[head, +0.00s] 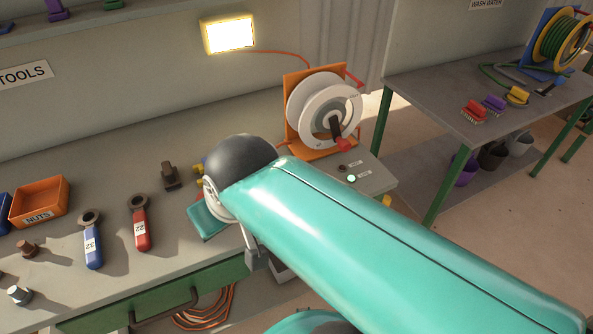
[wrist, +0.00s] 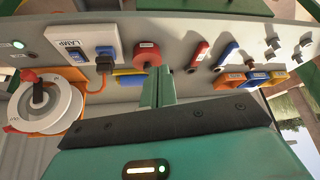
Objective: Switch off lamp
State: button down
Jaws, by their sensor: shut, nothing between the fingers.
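The lamp (head: 229,35) on the back wall is lit, a bright yellow-white panel with an orange cable running right from it. In the wrist view a white panel (wrist: 70,42) labelled LAMP lies on the bench, with a blue part (wrist: 106,50) at its right end and an orange cable by it. My gripper (wrist: 157,76) is shut and empty, its teal fingers near a red round labelled thing (wrist: 147,54) to the right of the panel. Whether they touch it cannot be told. In the head view my arm hides the gripper and the panel.
A white cable reel (head: 325,105) on an orange stand is at the bench's right end, near a lit green button (head: 351,179). Blue (head: 91,240) and red (head: 139,225) wrenches and an orange NUTS bin (head: 40,200) lie left. A second table (head: 440,95) stands right.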

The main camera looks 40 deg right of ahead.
jog(key=w+d+f+m+g, duration=0.1)
jog(key=w+d, duration=0.3)
jog(key=d, duration=0.8)
jog(key=w+d+f+m+g, duration=0.1)
jog(key=w+d, duration=0.3)
jog(key=d, duration=0.9)
jog(key=shift+w+m+g+h, duration=0.2)
jog(key=shift+m+g+h, duration=0.2)
jog(key=shift+m+g, duration=0.25)
jog(key=shift+f, duration=0.15)
jog(key=x, duration=1.2)
jog(key=shift+s+a+f, duration=0.1)
jog(key=shift+s+f, duration=0.25)
jog(key=shift+f, duration=0.6)
jog(key=shift+f, duration=0.1)
